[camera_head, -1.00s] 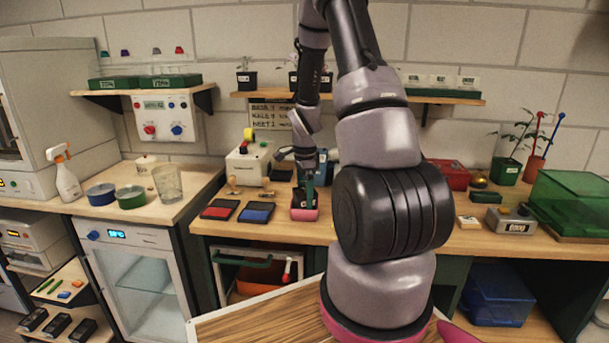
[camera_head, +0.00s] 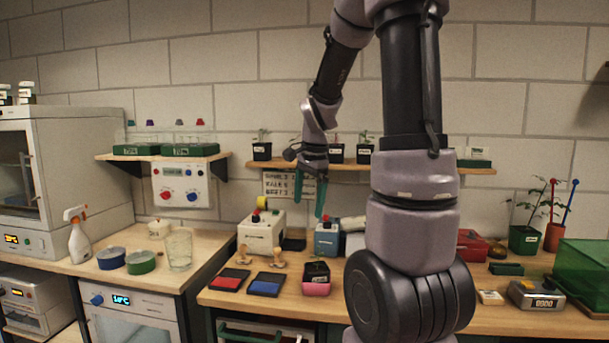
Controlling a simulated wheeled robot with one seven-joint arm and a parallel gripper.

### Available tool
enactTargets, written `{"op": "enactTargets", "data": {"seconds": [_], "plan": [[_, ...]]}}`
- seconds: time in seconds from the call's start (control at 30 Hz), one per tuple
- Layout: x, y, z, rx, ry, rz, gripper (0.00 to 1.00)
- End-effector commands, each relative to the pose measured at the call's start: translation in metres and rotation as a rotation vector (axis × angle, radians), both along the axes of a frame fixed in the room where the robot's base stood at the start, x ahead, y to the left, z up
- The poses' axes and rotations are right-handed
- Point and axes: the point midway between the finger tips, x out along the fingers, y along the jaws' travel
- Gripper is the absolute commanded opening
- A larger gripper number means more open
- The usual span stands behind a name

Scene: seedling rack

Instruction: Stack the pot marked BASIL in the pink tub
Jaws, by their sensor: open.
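The pink tub (camera_head: 316,290) stands on the bench, right of the blue pad. A dark pot (camera_head: 318,270) with a small pale label sits in it, its upper part above the tub's rim. The label is too small to read. My gripper (camera_head: 309,197) is open and empty, with its green fingers apart above the tub and in front of the shelf. Black labelled pots with seedlings stand on the wall shelf: one on the left (camera_head: 262,150) and one right of my gripper (camera_head: 364,153). Another dark pot (camera_head: 336,154) between them is partly hidden. Their labels are unreadable.
A red pad (camera_head: 230,279) and a blue pad (camera_head: 265,285) lie left of the tub, with wooden stamps behind. A white box (camera_head: 262,234) and a blue device (camera_head: 327,239) stand behind. My arm hides the bench to the tub's right.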

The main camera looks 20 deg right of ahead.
Motion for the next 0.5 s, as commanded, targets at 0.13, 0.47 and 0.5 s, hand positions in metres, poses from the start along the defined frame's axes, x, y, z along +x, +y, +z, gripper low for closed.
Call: {"op": "enactTargets", "data": {"seconds": [0.13, 0.47, 0.5], "plan": [[-0.040, 0.030, 0.057, -0.035, -0.147, 0.257, 1.00], [-0.133, 0.078, 0.120, -0.184, -0.421, 0.760, 1.00], [-0.141, 0.081, 0.123, -0.200, -0.443, 0.799, 1.00]]}}
